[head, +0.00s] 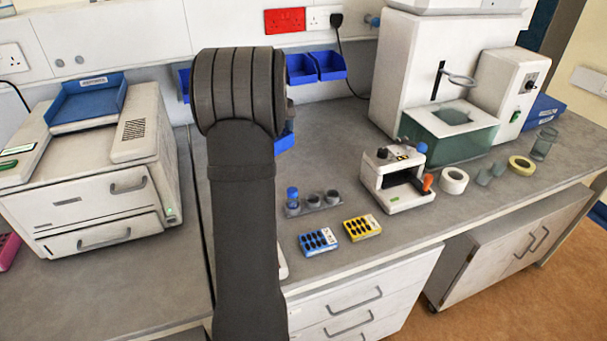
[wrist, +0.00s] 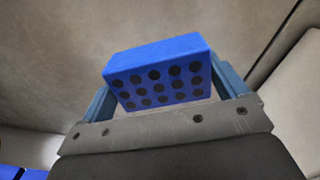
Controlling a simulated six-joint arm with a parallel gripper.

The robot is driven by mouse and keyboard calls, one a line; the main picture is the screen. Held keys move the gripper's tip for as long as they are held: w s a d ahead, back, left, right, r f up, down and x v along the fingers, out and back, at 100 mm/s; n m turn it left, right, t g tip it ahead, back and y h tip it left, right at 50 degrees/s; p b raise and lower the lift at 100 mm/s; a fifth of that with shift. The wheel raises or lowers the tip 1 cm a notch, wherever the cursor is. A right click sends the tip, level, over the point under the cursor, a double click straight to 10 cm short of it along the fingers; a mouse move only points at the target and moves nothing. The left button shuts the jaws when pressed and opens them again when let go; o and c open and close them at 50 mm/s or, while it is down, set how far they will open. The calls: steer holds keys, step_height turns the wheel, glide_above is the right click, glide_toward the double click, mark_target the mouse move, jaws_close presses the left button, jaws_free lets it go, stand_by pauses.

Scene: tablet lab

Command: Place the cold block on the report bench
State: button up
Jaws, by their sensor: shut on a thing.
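A blue block (wrist: 158,72) with rows of dark round holes sits between the two blue-grey fingers of my gripper (wrist: 165,88) in the wrist view. The gripper is shut on it, and a grey surface lies beyond it. In the head view my arm hides the gripper and the held block. Another blue block (head: 317,240) with dark holes lies on the grey bench (head: 400,232), beside a yellow block (head: 361,227). I cannot tell from any label which surface is the report bench.
A white printer-like machine (head: 95,170) stands on the left bench. A small rack (head: 315,205) with a blue-capped vial, a white device (head: 398,180), tape rolls and a large white apparatus with a bath (head: 450,135) stand on the right bench. Blue bins (head: 329,66) hang at the back.

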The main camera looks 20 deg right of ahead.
steer(key=d+m, duration=0.2)
steer(key=d, duration=0.8)
steer(key=m, duration=0.3)
glide_above(347, 169)
step_height(347, 169, down, 6)
steer(key=shift+s+a+f, duration=0.1)
steer(key=shift+f, duration=3.1)
steer(key=o, duration=0.8)
steer(key=shift+f, duration=0.15)
steer(key=shift+o, duration=0.3)
step_height(347, 169, up, 12)
steer(key=shift+r, duration=0.2)
